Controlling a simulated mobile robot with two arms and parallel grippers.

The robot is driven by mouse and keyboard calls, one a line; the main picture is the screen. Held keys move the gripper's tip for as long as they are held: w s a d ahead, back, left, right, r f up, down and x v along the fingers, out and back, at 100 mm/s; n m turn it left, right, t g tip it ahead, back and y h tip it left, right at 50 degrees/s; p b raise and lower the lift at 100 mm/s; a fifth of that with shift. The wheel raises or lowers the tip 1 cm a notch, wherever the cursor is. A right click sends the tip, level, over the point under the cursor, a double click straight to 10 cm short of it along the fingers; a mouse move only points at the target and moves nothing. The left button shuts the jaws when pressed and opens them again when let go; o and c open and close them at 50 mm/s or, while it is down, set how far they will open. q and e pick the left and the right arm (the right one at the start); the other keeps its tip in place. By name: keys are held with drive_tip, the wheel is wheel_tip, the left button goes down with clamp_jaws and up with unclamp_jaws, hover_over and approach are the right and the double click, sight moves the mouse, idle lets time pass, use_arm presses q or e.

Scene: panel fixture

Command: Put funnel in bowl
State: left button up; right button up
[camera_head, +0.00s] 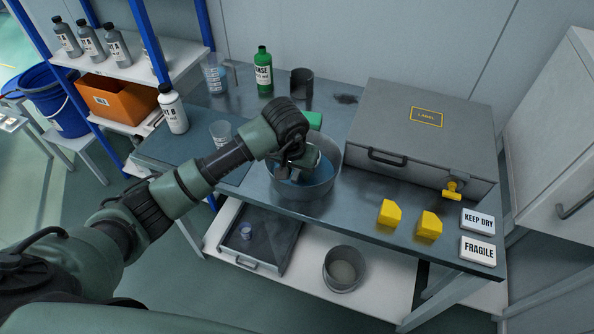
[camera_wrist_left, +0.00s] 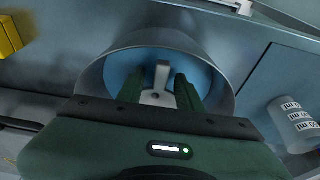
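The grey metal bowl (camera_head: 322,187) stands on the dark bench, left of the grey case. It also shows in the left wrist view (camera_wrist_left: 222,75). A round blue surface (camera_wrist_left: 118,68) fills much of its inside; I cannot tell whether this is liquid or a funnel. My left gripper (camera_head: 300,172) reaches down into the bowl. In the left wrist view its two dark green fingers (camera_wrist_left: 160,84) stand apart over the blue surface. A small light grey piece shows between them, and I cannot tell whether it belongs to the gripper. No funnel shows clearly elsewhere. My right gripper is out of view.
The closed grey case (camera_head: 425,120) stands right of the bowl. Yellow blocks (camera_head: 389,213) and label plates (camera_head: 478,250) lie at the front right. A green bottle (camera_head: 263,72), dark cup (camera_head: 302,84) and clear beaker (camera_head: 220,133) stand around the bowl. A bright green object (camera_head: 313,119) is partly hidden behind my wrist.

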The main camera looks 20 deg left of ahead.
use_arm(q)
drive_tip(key=shift+r, duration=0.45)
drive_tip(key=b+v, duration=0.1)
drive_tip(key=v, duration=1)
drive_tip(key=shift+r, duration=0.2)
drive_tip(key=shift+s, duration=0.1)
